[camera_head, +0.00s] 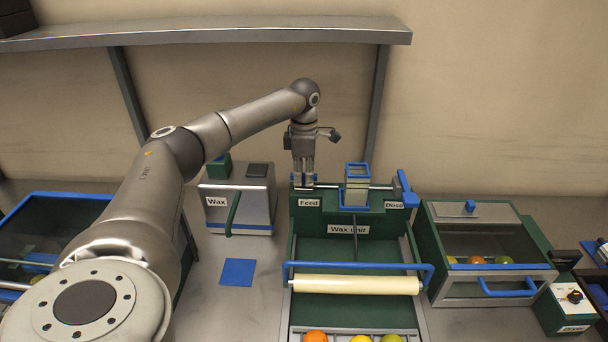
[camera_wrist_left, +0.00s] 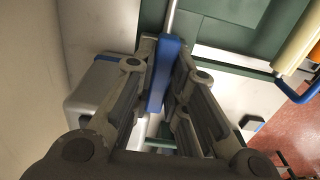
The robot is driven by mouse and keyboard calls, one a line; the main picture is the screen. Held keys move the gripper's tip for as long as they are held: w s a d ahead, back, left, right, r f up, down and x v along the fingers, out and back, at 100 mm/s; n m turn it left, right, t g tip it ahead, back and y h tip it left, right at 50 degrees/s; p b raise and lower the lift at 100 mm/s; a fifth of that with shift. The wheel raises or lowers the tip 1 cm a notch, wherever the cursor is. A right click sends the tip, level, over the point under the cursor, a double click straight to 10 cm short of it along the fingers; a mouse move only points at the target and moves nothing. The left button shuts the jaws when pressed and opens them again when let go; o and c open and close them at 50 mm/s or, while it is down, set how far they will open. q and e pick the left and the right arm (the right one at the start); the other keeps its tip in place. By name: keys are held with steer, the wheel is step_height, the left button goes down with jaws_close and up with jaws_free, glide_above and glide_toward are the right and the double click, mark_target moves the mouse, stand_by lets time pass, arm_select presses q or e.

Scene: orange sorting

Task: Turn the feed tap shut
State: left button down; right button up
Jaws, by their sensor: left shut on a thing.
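The feed tap (camera_wrist_left: 163,75) is a blue bar handle, seen in the left wrist view between my fingers. My left gripper (camera_head: 303,180) points down at the "Feed" label on the green wax unit (camera_head: 375,222). In the left wrist view my left gripper (camera_wrist_left: 160,95) is shut on the blue handle. In the head view the fingers hide most of the tap. A metal rod runs along the unit's top from the tap to the blue dose lever (camera_head: 406,188). My right gripper is not in view.
A grey box labelled "Wax" (camera_head: 255,183) stands left of the unit. A blue square (camera_head: 237,272) lies on the bench. A cream roller (camera_head: 355,285) and several fruits are in front. A glazed green box (camera_head: 440,222) stands right. A shelf (camera_head: 200,35) hangs above.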

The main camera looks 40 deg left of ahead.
arm_select(q)
steer(key=shift+m, duration=0.3)
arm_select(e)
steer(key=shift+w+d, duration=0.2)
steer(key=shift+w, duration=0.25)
arm_select(q)
steer(key=m, duration=0.7)
steer(key=shift+m, duration=0.4)
steer(key=m, duration=0.5)
steer(key=shift+r, duration=0.1)
steer(key=shift+m, duration=2.2)
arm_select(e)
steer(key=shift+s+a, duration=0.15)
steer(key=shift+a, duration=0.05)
arm_select(q)
steer(key=shift+w, duration=0.1)
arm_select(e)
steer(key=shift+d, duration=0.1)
arm_select(q)
steer(key=c, duration=1.4)
jaws_free()
steer(key=shift+c, duration=0.2)
